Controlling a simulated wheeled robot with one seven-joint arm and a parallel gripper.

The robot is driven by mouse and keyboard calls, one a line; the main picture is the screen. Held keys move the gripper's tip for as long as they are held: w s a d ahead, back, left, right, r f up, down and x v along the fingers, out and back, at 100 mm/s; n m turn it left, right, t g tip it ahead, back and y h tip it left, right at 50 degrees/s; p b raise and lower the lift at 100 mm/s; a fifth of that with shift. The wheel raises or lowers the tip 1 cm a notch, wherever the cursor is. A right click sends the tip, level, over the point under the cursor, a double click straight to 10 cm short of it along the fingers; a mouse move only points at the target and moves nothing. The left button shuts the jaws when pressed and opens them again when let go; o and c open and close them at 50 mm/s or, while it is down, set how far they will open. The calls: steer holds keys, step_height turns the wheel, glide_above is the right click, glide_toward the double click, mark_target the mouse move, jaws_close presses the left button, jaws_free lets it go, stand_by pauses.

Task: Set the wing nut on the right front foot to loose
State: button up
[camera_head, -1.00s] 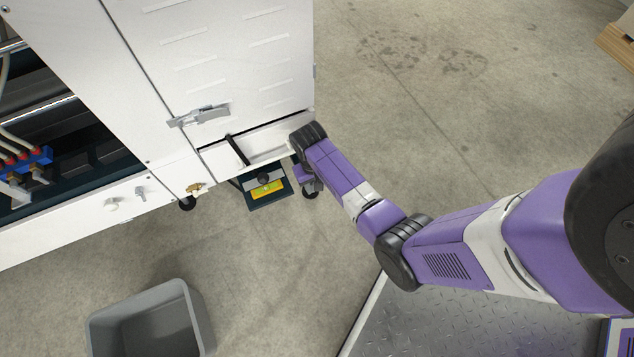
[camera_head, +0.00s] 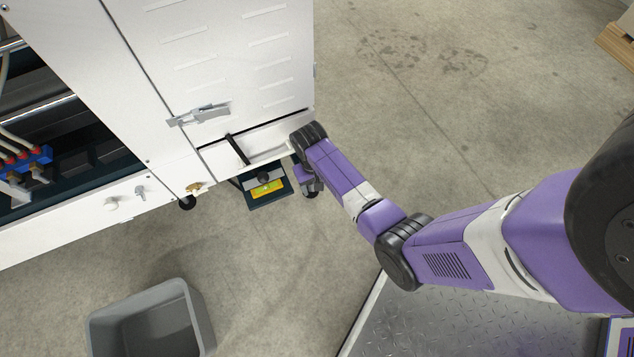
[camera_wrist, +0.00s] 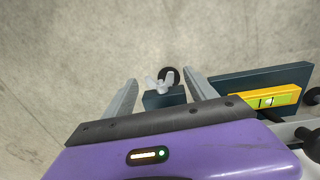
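The pale grey wing nut (camera_wrist: 163,83) shows in the wrist view, its two wings spread, above a dark bracket (camera_wrist: 163,99). A round black part (camera_wrist: 169,74), seemingly the foot or caster, is just behind it. My gripper (camera_wrist: 161,77) is open, with one finger to each side of the wing nut. I see gaps on both sides; contact is not visible. In the head view my gripper (camera_head: 308,178) is at the lower right corner of the white machine (camera_head: 215,60), and the wing nut is hidden there.
A dark plate with a yellow level (camera_head: 267,188) sits right beside my gripper, under the machine's edge; the level also shows in the wrist view (camera_wrist: 265,100). A grey bin (camera_head: 150,320) stands on the floor at lower left. Floor to the right of the machine is clear.

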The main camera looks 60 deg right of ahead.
step_height(320, 180, up, 8)
steer(key=p, duration=0.4)
steer(key=shift+w+a+p, duration=0.15)
steer(key=shift+a+p, duration=0.05)
steer(key=shift+p, duration=0.15)
steer(key=shift+f, duration=0.15)
